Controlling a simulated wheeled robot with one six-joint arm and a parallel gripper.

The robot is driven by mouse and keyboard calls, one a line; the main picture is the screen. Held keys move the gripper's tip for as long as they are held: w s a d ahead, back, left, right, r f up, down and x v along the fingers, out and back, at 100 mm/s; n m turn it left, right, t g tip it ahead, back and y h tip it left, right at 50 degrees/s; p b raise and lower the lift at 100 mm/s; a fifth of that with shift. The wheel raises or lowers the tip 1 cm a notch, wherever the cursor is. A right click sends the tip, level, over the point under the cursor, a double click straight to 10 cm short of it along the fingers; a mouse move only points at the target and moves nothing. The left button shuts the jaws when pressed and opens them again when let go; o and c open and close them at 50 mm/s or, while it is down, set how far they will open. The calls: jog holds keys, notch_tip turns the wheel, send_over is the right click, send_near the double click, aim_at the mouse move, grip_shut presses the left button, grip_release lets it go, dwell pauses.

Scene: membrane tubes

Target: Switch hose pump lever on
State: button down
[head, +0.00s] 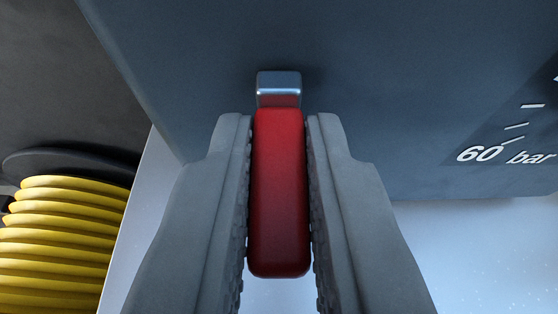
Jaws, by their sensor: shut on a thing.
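The pump lever (279,200) has a red handle on a short metal stem (279,84) that comes out of the blue-grey pump housing (250,40). In the head view the red handle points down toward the bottom of the picture, at the middle. My gripper (280,122) has one grey finger on each side of the handle and is shut on it. The handle's lower end shows between the fingers. The lever's pivot inside the housing is hidden.
A coiled yellow hose (60,245) with a dark end disc lies at the lower left. A dial marking "60 bar" (505,155) is on the housing at the right. A pale surface (490,255) shows below the housing. The housing face is close beyond the fingertips.

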jog(key=shift+r+g, duration=0.2)
jog(key=shift+g, duration=0.6)
jog(key=shift+r+g, duration=0.2)
jog(key=shift+g, duration=0.6)
jog(key=c, duration=1.4)
grip_release()
jog(key=shift+w, duration=0.1)
jog(key=shift+r, duration=0.1)
jog(key=v, duration=1.7)
jog(key=s+t, duration=0.6)
jog(key=s, duration=1.9)
jog(key=shift+t, duration=0.3)
